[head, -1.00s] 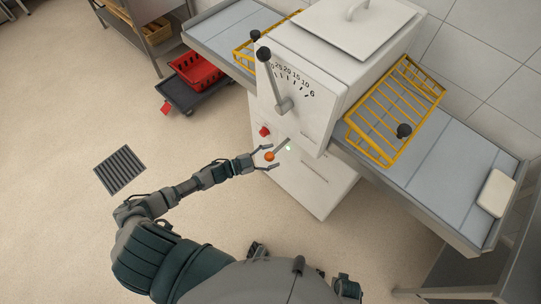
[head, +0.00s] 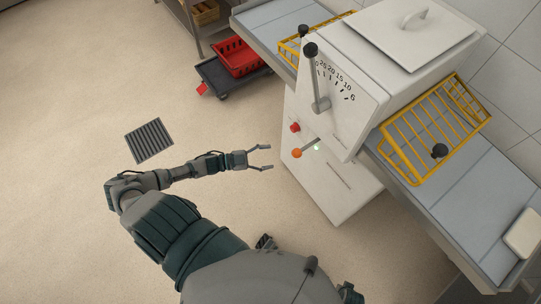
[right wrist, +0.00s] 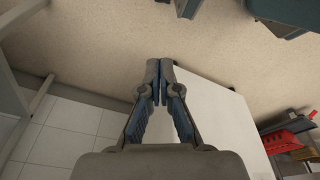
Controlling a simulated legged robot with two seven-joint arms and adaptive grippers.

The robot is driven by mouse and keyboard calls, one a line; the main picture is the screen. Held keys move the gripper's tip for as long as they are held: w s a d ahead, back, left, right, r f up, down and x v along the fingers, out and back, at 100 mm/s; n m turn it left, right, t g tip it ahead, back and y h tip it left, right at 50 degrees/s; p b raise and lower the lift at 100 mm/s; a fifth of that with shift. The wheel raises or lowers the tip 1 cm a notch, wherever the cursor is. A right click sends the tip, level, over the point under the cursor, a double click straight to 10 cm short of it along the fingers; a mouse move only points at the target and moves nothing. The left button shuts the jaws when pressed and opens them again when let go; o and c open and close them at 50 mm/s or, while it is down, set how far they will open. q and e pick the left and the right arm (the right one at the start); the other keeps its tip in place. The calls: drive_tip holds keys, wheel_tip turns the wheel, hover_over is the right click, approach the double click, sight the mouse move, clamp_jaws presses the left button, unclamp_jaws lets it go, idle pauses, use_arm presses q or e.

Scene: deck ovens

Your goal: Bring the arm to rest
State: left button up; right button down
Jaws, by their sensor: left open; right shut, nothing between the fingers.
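My left gripper (head: 261,158) is open and empty in the head view, out in front of the white machine (head: 335,170). It is apart from the orange-knobbed lever (head: 298,153) on the machine's front, with a gap of bare floor between in the picture. My right gripper (right wrist: 166,82) is shut with nothing between its fingers in the right wrist view. A white panel (right wrist: 215,120) lies beyond it there. The right gripper cannot be made out in the head view.
Yellow wire guards (head: 430,125) stand over the side tables. A red basket (head: 238,58) sits on a dolly. A floor grate (head: 149,141) lies on open floor.

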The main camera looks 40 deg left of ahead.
use_arm(q)
drive_tip(key=shift+f, duration=0.15)
drive_tip(key=s+f+n+g+y+p, duration=0.1)
drive_tip(key=s+f+n+y, duration=0.4)
drive_tip(key=f, duration=0.6)
drive_tip(key=f+n+g+y, duration=0.1)
drive_tip(key=f+n+y, duration=0.4)
drive_tip(key=f, duration=0.5)
drive_tip(key=s+d+f+g+y, duration=0.1)
drive_tip(key=s+d+f+g, duration=0.3)
drive_tip(key=s, duration=0.5)
drive_tip(key=s+d+f+n+g+y, duration=0.1)
drive_tip(key=s+d+f+g, duration=0.3)
drive_tip(key=s, duration=0.5)
wheel_tip(320, 180, down, 2)
drive_tip(key=shift+s+f+n+g+y+p, duration=0.1)
drive_tip(key=shift+s+n+g+y+p, duration=0.05)
drive_tip(key=shift+n+g+y+p, duration=0.3)
use_arm(e)
drive_tip(key=f, duration=0.1)
drive_tip(key=s+f, duration=0.2)
drive_tip(key=shift+s+d+f, duration=0.2)
drive_tip(key=shift+s+f, duration=0.05)
drive_tip(key=shift+f, duration=0.15)
use_arm(q)
drive_tip(key=shift+a, duration=0.1)
drive_tip(key=shift+o, duration=0.2)
drive_tip(key=shift+t, duration=0.25)
use_arm(e)
drive_tip(key=shift+w+a, duration=0.1)
